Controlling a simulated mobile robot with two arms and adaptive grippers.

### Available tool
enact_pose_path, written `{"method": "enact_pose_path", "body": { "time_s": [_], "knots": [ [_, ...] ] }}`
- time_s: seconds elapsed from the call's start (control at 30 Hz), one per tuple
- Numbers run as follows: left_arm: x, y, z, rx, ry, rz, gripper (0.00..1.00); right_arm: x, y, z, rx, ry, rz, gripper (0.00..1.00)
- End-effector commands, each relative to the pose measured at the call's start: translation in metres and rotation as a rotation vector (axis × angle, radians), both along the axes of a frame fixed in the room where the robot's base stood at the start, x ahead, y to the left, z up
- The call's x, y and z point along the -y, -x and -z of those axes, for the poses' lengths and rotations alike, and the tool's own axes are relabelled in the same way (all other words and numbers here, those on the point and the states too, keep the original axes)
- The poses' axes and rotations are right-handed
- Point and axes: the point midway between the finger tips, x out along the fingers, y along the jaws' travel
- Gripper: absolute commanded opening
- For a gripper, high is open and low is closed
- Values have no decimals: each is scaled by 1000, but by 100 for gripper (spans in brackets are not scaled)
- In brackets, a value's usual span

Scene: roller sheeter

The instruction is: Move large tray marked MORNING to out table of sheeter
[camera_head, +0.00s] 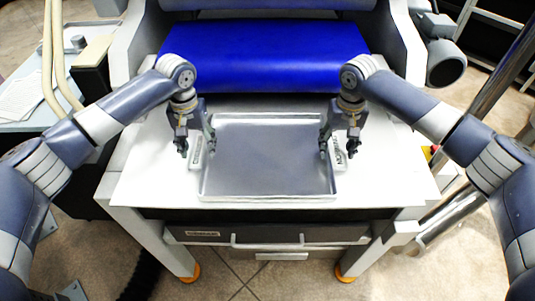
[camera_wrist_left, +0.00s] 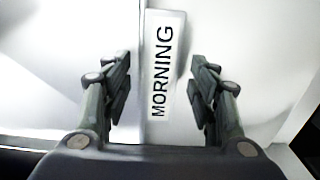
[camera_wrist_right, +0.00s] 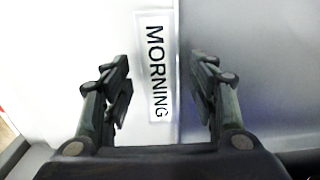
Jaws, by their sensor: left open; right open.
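A large grey metal tray (camera_head: 268,160) marked MORNING lies flat on the white table (camera_head: 138,180) in front of the blue roller belt. It has a MORNING label on each side; the right label (camera_head: 339,156) and left label (camera_head: 197,156) show in the head view. My left gripper (camera_head: 198,148) is open over the tray's left side, with the left label (camera_wrist_left: 163,70) between its fingers in the left wrist view. My right gripper (camera_head: 338,152) is open over the right side, with the right label (camera_wrist_right: 156,68) between its fingers. Neither gripper visibly holds the tray. Finger contact cannot be told.
The blue belt (camera_head: 265,57) of the sheeter stands behind the tray between grey side walls. A side table (camera_head: 22,115) with papers stands at the left. Metal poles (camera_head: 490,85) stand at the right. A drawer front with a handle (camera_head: 268,241) is below the table's front edge.

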Motion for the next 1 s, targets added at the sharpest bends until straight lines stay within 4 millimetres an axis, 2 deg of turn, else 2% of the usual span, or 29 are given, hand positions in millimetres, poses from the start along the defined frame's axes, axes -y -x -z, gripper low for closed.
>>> {"method": "enact_pose_path", "body": {
  "time_s": [0.17, 0.4, 0.6, 0.83, 1.0],
  "knots": [
    [0, -2, -26, 5, 1, 0, 54, -1, 0, 0, 0, -2, -1, 54],
    [0, -2, -78, 4, 2, -1, 54, -1, 0, 0, 1, -2, -2, 54],
    [0, -2, -108, 2, -1, -1, 54, -1, 0, 0, 1, -2, -2, 54],
    [0, -1, -118, -1, -2, -2, 54, -1, -1, -10, 2, -3, -1, 54],
    [0, -1, -118, 0, -1, -2, 54, -2, -1, -41, 4, -4, -2, 54]
  ]
}}
